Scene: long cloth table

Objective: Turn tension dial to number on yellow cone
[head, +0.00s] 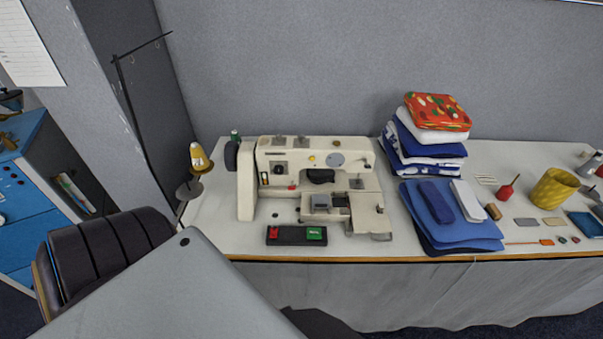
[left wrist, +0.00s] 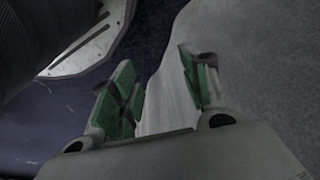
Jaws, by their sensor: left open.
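A cream sewing machine (head: 312,172) stands on the white cloth table, left of its middle. A dark dial (head: 279,168) is on the left of its front face; any numbers on it are too small to read. A yellow cone (head: 199,158) with a small white label sits on a stand at the table's left end. The label's number is not legible. My left gripper (left wrist: 158,95) shows in the left wrist view with green-padded fingers apart and nothing between them. It is over the floor beside the table cloth, away from the machine. My right gripper is in neither view.
A box with red and green buttons (head: 296,235) lies before the machine. Folded cloth stacks (head: 430,135) stand to its right, beyond them a yellow cup (head: 553,189) and small items. A dark chair (head: 105,250) stands front left. A thin black stand (head: 140,120) rises behind the cone.

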